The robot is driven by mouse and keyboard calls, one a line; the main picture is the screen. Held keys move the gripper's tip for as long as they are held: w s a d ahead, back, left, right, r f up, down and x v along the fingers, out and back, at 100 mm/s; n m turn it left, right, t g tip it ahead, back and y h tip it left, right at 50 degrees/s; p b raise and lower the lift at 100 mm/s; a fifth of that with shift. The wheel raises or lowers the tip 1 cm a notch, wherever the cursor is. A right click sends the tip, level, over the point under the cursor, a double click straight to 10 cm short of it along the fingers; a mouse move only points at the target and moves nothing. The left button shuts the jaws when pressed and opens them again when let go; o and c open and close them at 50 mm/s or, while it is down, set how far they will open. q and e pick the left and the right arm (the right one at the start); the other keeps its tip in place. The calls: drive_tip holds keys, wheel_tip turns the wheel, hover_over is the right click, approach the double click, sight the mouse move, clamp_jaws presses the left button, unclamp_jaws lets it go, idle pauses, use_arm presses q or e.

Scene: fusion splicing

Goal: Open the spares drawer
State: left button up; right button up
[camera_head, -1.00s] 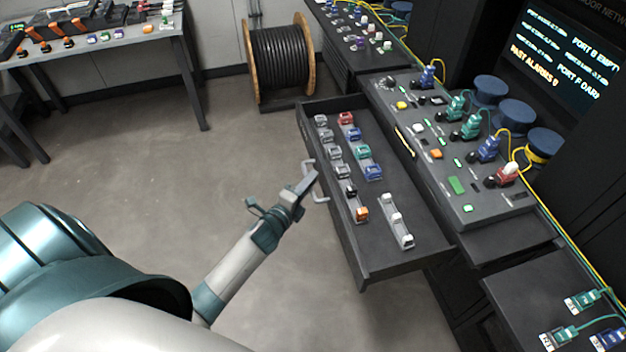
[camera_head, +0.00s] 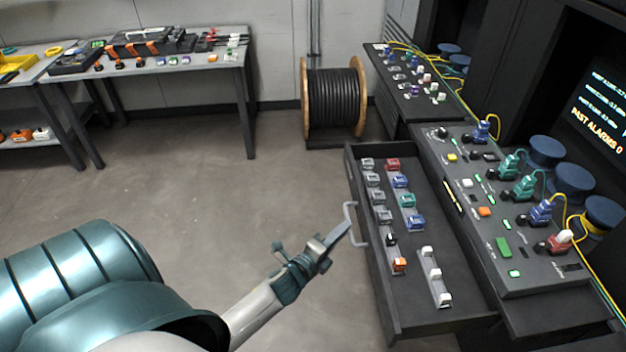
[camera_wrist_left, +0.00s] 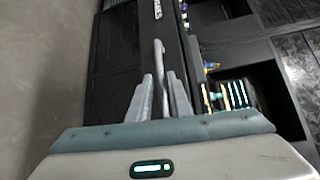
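The spares drawer (camera_head: 455,312) is pulled well out from under the sloped panel, dark grey, with two rows of coloured connectors and a strip of white-topped ones inside. Its pale bar handle (camera_head: 350,222) is on the left front face. My left gripper (camera_head: 342,232) is at the handle, its tips close beside the bar. In the left wrist view the two fingers (camera_wrist_left: 160,88) stand apart with the handle bar (camera_wrist_left: 159,55) in the gap between them, not clamped. The drawer front (camera_wrist_left: 112,65) fills the left middle there. My right gripper is not in view.
The control panel (camera_head: 535,262) with plugged connectors and blue caps stands right of the drawer. A cable reel (camera_head: 334,98) is by the back wall. A workbench (camera_head: 200,66) with tools is at the back left. The floor left of the drawer is clear.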

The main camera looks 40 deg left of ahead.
use_arm(q)
drive_tip(key=s+r+b, duration=0.2)
drive_tip(key=s+b, duration=0.1)
drive_tip(key=s, duration=0.9)
drive_tip(key=shift+s, duration=0.4)
drive_tip(key=shift+f, duration=0.1)
drive_tip(key=s+d+f+n+g, duration=0.1)
drive_tip(key=s+f+n+g, duration=0.2)
drive_tip(key=f, duration=0.8)
drive_tip(key=s+f+n+g, duration=0.2)
drive_tip(key=s+f+n, duration=0.15)
drive_tip(key=f, duration=0.85)
drive_tip(key=s+d+f+n+g, duration=0.1)
drive_tip(key=s+f+n+g, duration=0.2)
drive_tip(key=f, duration=0.8)
drive_tip(key=s+d+f+n+g, duration=0.3)
drive_tip(key=s+f, duration=0.7)
drive_tip(key=s, duration=0.4)
drive_tip(key=s+d+f+n+g, duration=0.2)
drive_tip(key=s+f+n+g, duration=0.2)
drive_tip(key=s+f, duration=0.6)
drive_tip(key=s+b, duration=0.1)
drive_tip(key=s, duration=0.3)
drive_tip(key=shift+d+n, duration=0.35)
drive_tip(key=shift+d, duration=0.05)
drive_tip(key=shift+s, duration=0.1)
